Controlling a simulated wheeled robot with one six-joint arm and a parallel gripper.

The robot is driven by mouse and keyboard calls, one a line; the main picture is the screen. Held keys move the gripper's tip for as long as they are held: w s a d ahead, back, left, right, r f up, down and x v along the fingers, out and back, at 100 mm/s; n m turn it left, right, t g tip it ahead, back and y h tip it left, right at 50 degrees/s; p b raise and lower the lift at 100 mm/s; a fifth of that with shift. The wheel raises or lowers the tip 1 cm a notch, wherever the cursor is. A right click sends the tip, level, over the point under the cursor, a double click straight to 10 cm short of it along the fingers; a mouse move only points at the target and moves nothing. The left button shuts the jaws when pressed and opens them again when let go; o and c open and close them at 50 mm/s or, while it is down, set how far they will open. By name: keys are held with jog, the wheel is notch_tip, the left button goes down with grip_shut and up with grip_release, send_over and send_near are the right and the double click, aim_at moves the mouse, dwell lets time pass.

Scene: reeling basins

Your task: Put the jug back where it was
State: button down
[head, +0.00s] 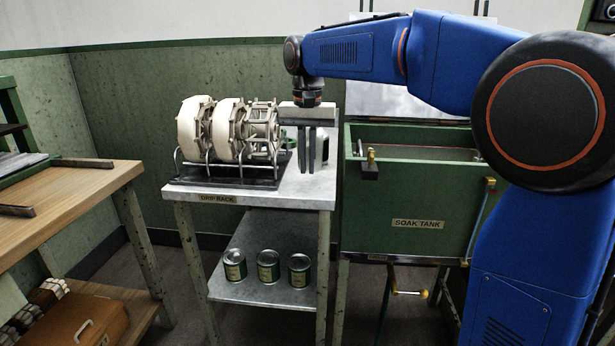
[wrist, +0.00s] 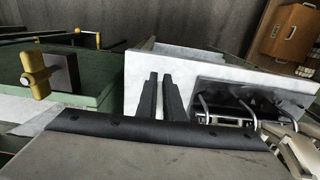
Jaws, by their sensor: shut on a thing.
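My gripper (head: 307,168) points down over the right part of the drip rack table, with its two fingers close together. In the wrist view my fingers (wrist: 161,80) reach out over the white tabletop (wrist: 190,66), and the jug does not show clearly there.
Spoked reels (head: 228,130) stand in a wire rack on a dark base, left of my gripper. The green soak tank (head: 410,200) stands close on the right. Several tins (head: 268,266) stand on the lower shelf. A wooden bench (head: 70,200) is at the left.

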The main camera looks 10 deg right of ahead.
jog(key=shift+f, duration=2)
jog(key=c, duration=1.9)
grip_release()
jog(key=shift+f, duration=0.15)
notch_tip(320, 180, up, 12)
jog(key=shift+r, duration=0.15)
jog(key=s+d+f+n+t, duration=0.1)
jog(key=s+d+f, duration=0.4)
jog(key=s+f, duration=0.3)
jog(key=s+d+f+n+t, duration=0.1)
jog(key=s+d+f+t, duration=0.1)
jog(key=s+d+f, duration=0.4)
jog(key=s+d+f+n+t, duration=0.1)
jog(key=s+d+f, duration=0.4)
jog(key=s+f, duration=0.6)
jog(key=s, duration=0.7)
jog(key=shift+s+d+f+t, duration=0.15)
jog(key=shift+s+t, duration=0.15)
jog(key=shift+t, duration=0.1)
